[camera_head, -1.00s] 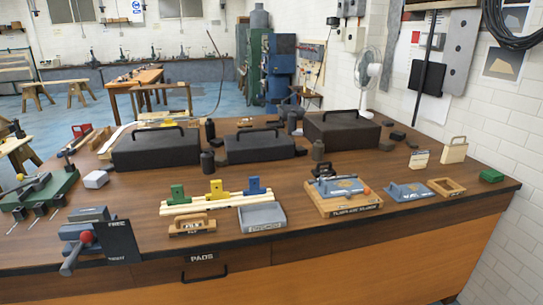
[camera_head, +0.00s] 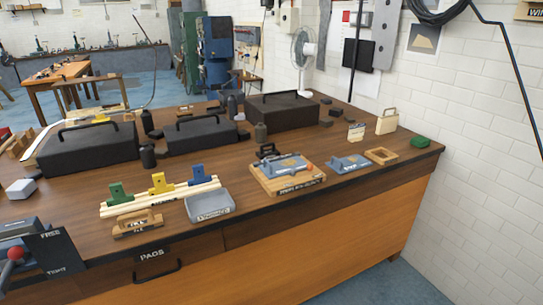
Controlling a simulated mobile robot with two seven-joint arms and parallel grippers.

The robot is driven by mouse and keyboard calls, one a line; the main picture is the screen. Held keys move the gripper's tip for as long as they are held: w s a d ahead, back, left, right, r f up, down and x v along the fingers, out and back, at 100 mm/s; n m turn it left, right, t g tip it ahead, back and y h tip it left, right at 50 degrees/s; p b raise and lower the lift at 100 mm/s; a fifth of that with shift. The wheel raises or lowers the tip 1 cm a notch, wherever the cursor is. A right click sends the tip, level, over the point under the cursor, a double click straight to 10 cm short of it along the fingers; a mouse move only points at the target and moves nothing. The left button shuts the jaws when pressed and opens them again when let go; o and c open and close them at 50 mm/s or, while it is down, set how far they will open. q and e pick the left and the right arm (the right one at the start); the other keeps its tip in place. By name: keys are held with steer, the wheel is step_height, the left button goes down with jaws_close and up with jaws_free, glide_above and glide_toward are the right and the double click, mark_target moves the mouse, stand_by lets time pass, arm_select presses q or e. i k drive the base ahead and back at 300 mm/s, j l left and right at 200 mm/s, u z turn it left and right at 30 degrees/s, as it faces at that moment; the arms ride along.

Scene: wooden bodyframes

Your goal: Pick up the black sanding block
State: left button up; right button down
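Several small dark blocks lie on the brown workbench (camera_head: 235,230). One dark block (camera_head: 326,124) is right of the rightmost black case, with another dark block (camera_head: 337,112) and a further one near it. A black piece with a handle (camera_head: 267,151) stands behind the wooden jig board. I cannot tell which of these is the black sanding block. Neither of my grippers shows in the head view.
Three large black cases with handles, one at the right (camera_head: 283,110), stand along the back. Bare bench lies between.

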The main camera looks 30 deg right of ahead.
mark_target(267, 154)
steer(key=i+l+u, duration=0.1)
steer(key=l, duration=0.8)
steer(key=i+l+u, duration=0.15)
steer(key=l, duration=0.75)
steer(key=l+u, duration=0.1)
steer(key=l, duration=0.8)
